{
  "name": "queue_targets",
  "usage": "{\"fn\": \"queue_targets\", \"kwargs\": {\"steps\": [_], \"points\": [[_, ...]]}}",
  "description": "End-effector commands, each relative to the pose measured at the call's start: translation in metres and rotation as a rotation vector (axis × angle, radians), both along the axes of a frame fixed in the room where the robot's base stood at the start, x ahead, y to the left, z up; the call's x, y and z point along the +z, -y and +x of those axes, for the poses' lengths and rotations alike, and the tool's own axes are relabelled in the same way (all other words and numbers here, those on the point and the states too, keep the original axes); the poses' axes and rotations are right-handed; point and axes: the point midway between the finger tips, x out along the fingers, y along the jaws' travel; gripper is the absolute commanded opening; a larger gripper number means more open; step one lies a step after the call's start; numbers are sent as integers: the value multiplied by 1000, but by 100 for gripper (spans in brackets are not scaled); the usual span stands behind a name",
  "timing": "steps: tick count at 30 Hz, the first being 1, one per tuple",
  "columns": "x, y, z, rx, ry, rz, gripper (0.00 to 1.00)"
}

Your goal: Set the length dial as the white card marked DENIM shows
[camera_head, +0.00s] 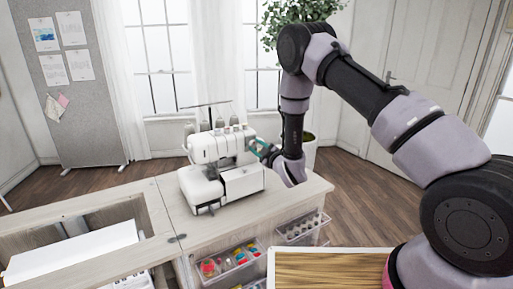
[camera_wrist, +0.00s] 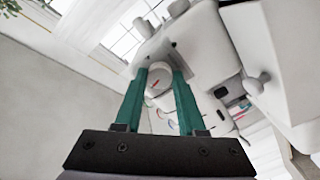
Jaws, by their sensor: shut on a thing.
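The white sewing machine (camera_head: 207,187) stands on the wooden cabinet top, with a grey part and spools above it. My gripper (camera_head: 257,147) reaches its right side from the right. In the wrist view, the two green fingers of my gripper (camera_wrist: 161,80) are shut on a round white dial (camera_wrist: 160,76) that bears a short red mark. The dial is hidden in the head view. No scale or number beside the dial can be read. I cannot make out a card marked DENIM.
Papers (camera_head: 62,50) hang on a grey board (camera_head: 83,110) at the far left, too small to read. Clear drawers (camera_head: 228,268) with coloured items sit under the cabinet top (camera_head: 178,231). A white knob (camera_wrist: 256,84) is right of the dial.

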Motion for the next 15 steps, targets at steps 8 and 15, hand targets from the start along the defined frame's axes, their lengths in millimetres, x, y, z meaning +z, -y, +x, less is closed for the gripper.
{"fn": "queue_targets", "kwargs": {"steps": [8, 15], "points": [[0, 0, 0, 1, 102, -153, 0], [0, 0, -1, 0, 151, -226, 0]]}}
